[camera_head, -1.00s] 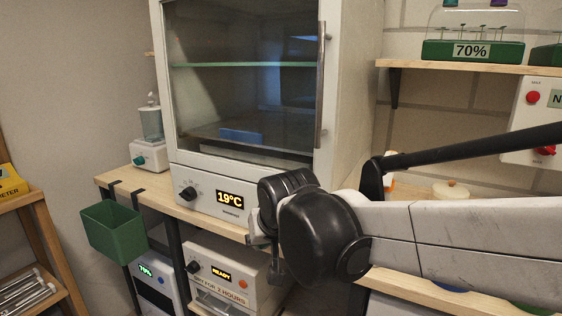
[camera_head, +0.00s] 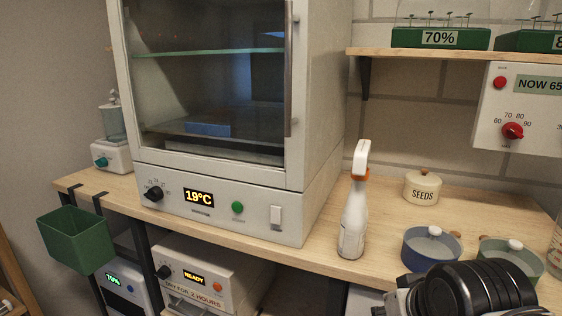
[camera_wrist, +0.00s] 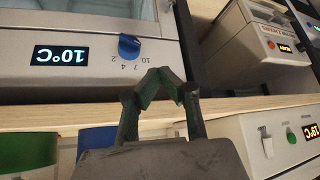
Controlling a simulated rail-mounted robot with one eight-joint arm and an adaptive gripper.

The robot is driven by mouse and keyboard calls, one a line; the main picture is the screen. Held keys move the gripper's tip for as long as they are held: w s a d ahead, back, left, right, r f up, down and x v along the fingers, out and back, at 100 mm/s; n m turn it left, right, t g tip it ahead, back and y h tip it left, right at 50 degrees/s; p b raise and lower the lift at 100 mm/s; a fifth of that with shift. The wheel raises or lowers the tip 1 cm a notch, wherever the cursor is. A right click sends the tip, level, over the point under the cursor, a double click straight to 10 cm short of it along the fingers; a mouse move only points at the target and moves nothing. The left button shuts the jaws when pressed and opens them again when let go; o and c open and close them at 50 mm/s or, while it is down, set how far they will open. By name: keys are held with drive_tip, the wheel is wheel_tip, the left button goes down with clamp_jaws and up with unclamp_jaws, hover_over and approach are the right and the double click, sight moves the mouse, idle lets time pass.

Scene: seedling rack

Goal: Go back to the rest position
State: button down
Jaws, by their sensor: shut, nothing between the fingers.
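My gripper (camera_wrist: 160,80) shows in the wrist view with its two dark fingers meeting at the tips, shut and empty. It touches nothing that I can make out. Behind it are a wooden edge (camera_wrist: 70,117) and a pale appliance with a 10°C display (camera_wrist: 61,55), which appears upside down, and a blue knob (camera_wrist: 129,46). In the head view, a black rounded part of my arm (camera_head: 470,290) shows at the bottom right, in front of the bench. The fingers cannot be made out there.
On the bench (camera_head: 310,240) stand a glass-door cabinet reading 19°C (camera_head: 199,197), a white spray bottle (camera_head: 352,215), a SEEDS jar (camera_head: 421,188) and two lidded bowls (camera_head: 432,245). A green bin (camera_head: 75,240) hangs at left. A shelf (camera_head: 430,52) holds seedling trays.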

wheel_tip(320, 180, up, 17)
drive_tip(key=s+d+p, duration=0.1)
drive_tip(key=d+p, duration=0.1)
drive_tip(key=p, duration=1.6)
drive_tip(key=shift+s+f+h, duration=0.2)
drive_tip(key=shift+s+h, duration=0.1)
idle(1.9)
